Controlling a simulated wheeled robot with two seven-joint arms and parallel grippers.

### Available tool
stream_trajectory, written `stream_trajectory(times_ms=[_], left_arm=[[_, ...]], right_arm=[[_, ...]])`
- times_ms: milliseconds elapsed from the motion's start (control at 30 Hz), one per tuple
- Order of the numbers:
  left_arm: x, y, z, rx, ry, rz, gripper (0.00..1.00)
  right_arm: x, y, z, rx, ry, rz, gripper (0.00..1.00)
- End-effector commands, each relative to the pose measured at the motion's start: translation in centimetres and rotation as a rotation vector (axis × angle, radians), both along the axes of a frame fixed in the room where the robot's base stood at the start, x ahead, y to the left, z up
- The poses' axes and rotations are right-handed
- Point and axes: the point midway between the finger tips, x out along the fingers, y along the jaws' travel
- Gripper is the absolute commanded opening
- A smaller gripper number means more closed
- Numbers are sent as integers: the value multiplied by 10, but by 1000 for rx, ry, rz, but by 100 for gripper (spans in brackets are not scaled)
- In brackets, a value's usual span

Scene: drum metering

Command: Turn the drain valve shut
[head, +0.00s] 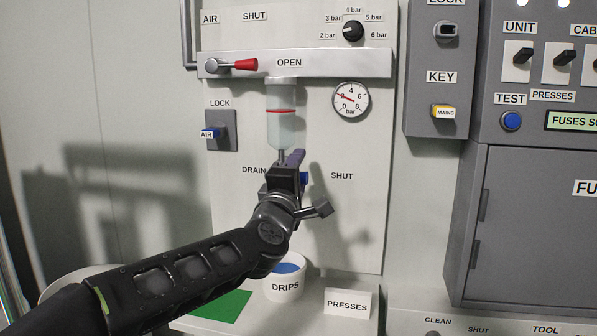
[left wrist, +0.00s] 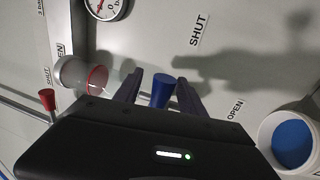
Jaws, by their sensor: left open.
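The blue drain valve handle (head: 304,178) sits under the clear bowl with a red ring (head: 281,130), between the DRAIN and SHUT labels. My left gripper (head: 294,163) hides most of it in the head view. In the left wrist view the blue handle (left wrist: 163,90) shows between the two fingers of my left gripper (left wrist: 159,84). The fingers are open, one on each side, with a gap at least on the right; contact on the left is unclear. The SHUT label is above the handle and an OPEN label to its right in that view. My right gripper is not in view.
A white DRIPS cup (head: 284,286) with a blue inside stands below the valve, close to my left forearm. A PRESSES sign (head: 347,303) and a green patch (head: 221,306) flank it. A red-handled lever (head: 244,65), pressure gauge (head: 351,99) and AIR lock (head: 221,131) are above.

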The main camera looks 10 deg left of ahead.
Motion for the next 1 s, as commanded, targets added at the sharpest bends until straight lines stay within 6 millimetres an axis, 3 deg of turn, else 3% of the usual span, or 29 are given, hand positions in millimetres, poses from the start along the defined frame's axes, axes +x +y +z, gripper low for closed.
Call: stream_trajectory(times_ms=[500, 1000], left_arm=[[-69, 5, -13, -1, -2, 1, 48], [-74, 5, -15, -1, -1, 0, 48]], right_arm=[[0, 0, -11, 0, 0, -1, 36], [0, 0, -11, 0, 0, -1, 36]])
